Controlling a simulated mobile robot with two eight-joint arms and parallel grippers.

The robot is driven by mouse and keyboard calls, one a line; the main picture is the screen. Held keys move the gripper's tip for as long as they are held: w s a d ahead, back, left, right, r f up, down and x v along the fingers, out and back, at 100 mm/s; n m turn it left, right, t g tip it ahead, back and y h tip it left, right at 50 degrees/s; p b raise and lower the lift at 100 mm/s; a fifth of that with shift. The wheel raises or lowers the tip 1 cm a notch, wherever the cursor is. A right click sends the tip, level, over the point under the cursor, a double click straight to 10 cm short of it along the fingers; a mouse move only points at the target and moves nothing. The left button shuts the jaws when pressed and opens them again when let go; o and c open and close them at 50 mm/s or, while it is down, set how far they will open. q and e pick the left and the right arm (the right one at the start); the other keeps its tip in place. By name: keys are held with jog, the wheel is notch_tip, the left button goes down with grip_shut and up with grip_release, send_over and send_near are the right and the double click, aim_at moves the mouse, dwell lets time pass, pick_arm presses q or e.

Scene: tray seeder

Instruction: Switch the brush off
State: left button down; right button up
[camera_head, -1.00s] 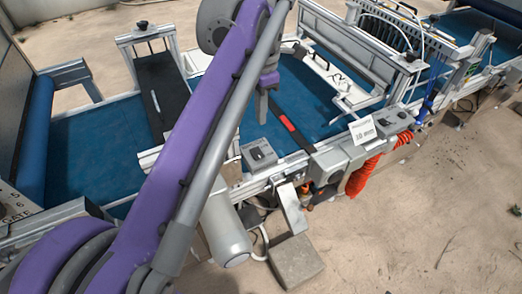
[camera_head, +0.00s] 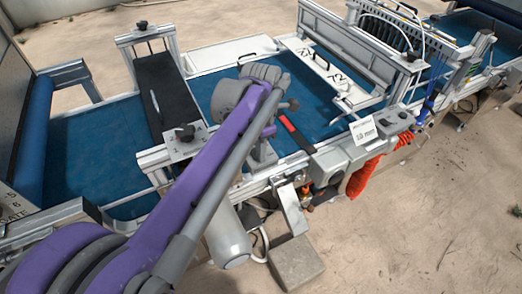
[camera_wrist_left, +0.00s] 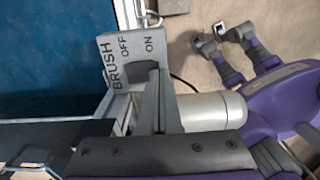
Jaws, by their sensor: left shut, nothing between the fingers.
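The grey brush switch box (camera_wrist_left: 112,48) fills the upper middle of the left wrist view. Its face reads BRUSH, OFF and ON. A dark switch part (camera_wrist_left: 139,66) shows below the lettering, partly behind the finger. My left gripper (camera_wrist_left: 153,85) is shut and empty, its tip right at this switch part. I cannot tell whether it touches, nor which way the switch is set. My right gripper is not in view.
A blue belt (camera_head: 95,150) runs behind the front rail. A red-and-black bar (camera_head: 296,133) lies right of my gripper. A motor cylinder (camera_head: 228,238) hangs below.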

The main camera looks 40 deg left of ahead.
pick_arm(q)
jog(key=shift+f, duration=0.1)
jog(key=shift+d+f, duration=0.1)
jog(key=shift+f, duration=0.15)
jog(key=shift+s+r, duration=0.1)
jog(key=shift+w+a+r, duration=0.35)
jog(key=shift+w+a, duration=0.05)
jog(key=shift+a, duration=0.25)
dwell(0.3)
